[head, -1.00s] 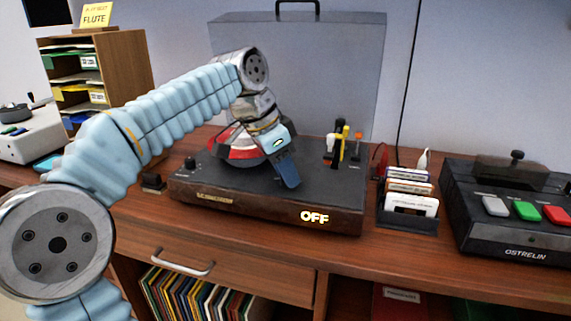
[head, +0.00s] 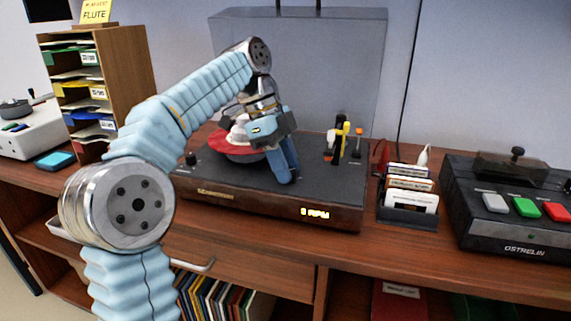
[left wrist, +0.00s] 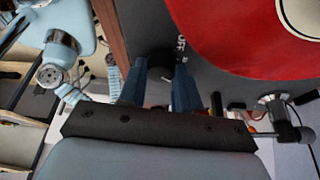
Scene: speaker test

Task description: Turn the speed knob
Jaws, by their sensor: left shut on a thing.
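The turntable (head: 330,195) stands on the wooden counter, with a red record (head: 226,141) on its platter. My left gripper (head: 284,178) reaches down to the deck, right of the record and near the front edge. In the left wrist view, its two blue fingers are shut on the dark round speed knob (left wrist: 160,62), beside a white "OFF" mark (left wrist: 182,43) on the deck. The fingers hide this knob in the head view. The yellow front display (head: 315,214) shows an RPM reading; its digit is hard to read. My right gripper is not in view.
Another small knob (head: 191,159) sits at the deck's left. The tonearm parts (head: 341,140) stand right of my gripper. A clear raised lid (head: 330,70) is behind. A card holder (head: 408,213) and a device with coloured buttons (head: 510,230) stand to the right.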

